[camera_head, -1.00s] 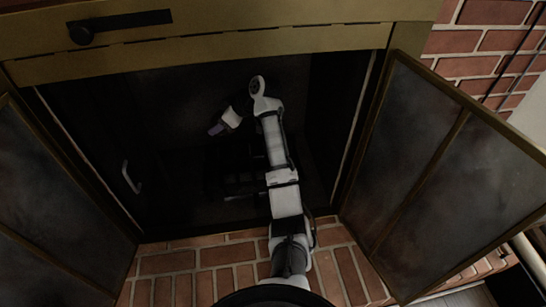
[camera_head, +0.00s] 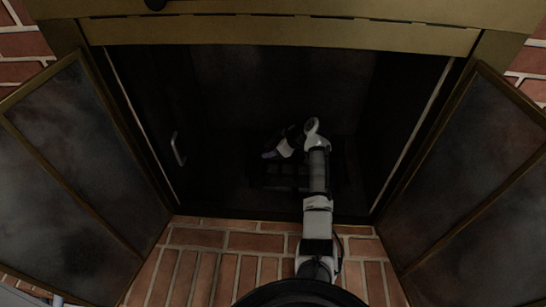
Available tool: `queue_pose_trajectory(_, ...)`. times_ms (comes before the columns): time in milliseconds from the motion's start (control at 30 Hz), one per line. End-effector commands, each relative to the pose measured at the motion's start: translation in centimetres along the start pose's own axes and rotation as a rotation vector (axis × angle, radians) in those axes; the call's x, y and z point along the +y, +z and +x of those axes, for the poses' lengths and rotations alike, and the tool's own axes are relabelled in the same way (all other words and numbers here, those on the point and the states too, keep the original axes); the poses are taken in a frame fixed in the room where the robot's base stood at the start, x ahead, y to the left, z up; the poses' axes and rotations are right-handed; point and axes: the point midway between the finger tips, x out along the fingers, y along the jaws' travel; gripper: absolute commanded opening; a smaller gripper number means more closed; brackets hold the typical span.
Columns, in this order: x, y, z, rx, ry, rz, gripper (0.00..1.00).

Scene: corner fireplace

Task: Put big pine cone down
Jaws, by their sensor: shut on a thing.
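My arm reaches into the dark opening of the fireplace (camera_head: 230,110). My gripper (camera_head: 270,155) is at the end of the bent white wrist, pointing left and down, above the dark grate (camera_head: 275,183). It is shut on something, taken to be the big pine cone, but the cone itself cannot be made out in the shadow. Whether the held thing touches the grate I cannot tell.
Glass doors stand open on the left (camera_head: 80,165) and right (camera_head: 475,175). A brass frame (camera_head: 290,35) crosses above the opening. A brick hearth (camera_head: 230,255) lies in front. A small metal handle (camera_head: 178,149) shows inside left.

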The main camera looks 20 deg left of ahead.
Motion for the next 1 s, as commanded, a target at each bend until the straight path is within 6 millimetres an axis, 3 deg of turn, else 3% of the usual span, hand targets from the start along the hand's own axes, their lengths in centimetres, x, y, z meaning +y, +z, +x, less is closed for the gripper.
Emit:
queue_pose_trajectory(333,0.0,2.9,2.9,0.0,-0.001,0.002,0.29)
queue_pose_trajectory(767,0.0,3.5,3.5,0.001,0.001,0.0,0.29)
queue_pose_trajectory(800,0.0,3.4,3.4,0.001,0.001,0.0,0.55)
queue_pose_trajectory(933,0.0,3.4,3.4,0.0,0.001,0.0,0.72)
queue_pose_trajectory(1000,0.0,3.4,3.4,0.0,0.001,0.0,0.74)
